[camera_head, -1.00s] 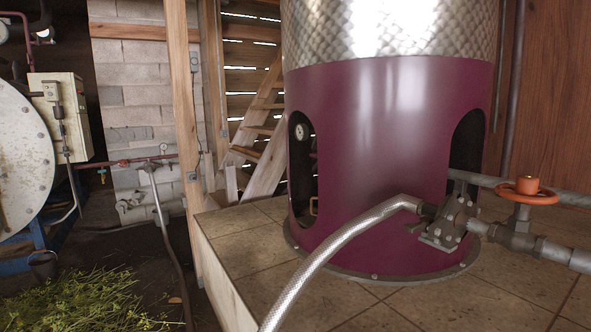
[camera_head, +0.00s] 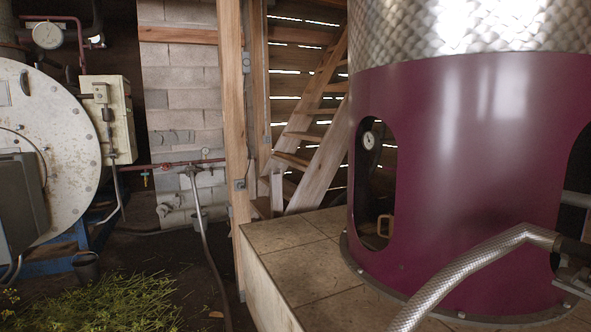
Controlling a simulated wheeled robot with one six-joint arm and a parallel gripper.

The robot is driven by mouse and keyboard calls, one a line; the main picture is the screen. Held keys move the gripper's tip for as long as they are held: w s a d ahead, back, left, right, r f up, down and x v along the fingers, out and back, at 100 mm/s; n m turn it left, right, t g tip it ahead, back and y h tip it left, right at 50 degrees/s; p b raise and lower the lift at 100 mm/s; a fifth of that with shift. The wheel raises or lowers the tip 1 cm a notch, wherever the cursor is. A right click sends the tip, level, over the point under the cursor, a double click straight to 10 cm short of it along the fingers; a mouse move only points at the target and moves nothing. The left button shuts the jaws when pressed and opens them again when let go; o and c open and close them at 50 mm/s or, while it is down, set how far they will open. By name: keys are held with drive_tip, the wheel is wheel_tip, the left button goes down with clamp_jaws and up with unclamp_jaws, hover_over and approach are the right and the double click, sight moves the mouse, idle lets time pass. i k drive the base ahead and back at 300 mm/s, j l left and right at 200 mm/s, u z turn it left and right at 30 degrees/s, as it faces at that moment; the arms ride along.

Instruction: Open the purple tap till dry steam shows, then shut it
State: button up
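I cannot make out a purple tap for certain. A small tap hangs under a thin red pipe (camera_head: 172,164) by the block wall; its handle is too small to tell its colour. The large purple base (camera_head: 455,175) of the still stands at the right on a tiled plinth, with a quilted metal vessel (camera_head: 440,28) above it. No steam shows. My gripper is not in view.
A braided metal hose (camera_head: 470,268) curves from the still's right side. A wooden post (camera_head: 233,130) and stairs (camera_head: 318,130) stand mid-view. Dark floor lies between.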

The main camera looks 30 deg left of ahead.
sight(393, 168)
drive_tip(key=u, duration=0.3)
drive_tip(key=j, duration=0.3)
drive_tip(key=k+j, duration=0.15)
drive_tip(key=i+j+z, duration=0.2)
drive_tip(key=j, duration=0.75)
drive_tip(key=j+z, duration=0.2)
drive_tip(key=j, duration=0.75)
drive_tip(key=i+j+z, duration=0.1)
drive_tip(key=i+j, duration=0.15)
drive_tip(key=i+j+z, duration=0.1)
drive_tip(key=i+j, duration=0.2)
drive_tip(key=j, duration=0.2)
drive_tip(key=i+j+z, duration=0.15)
drive_tip(key=j, duration=0.25)
drive_tip(key=i+j+z, duration=0.1)
drive_tip(key=i+j, duration=0.2)
drive_tip(key=j, duration=0.15)
drive_tip(key=i+j, duration=0.15)
drive_tip(key=i, duration=0.2)
drive_tip(key=i+j+z, duration=0.1)
drive_tip(key=i, duration=0.25)
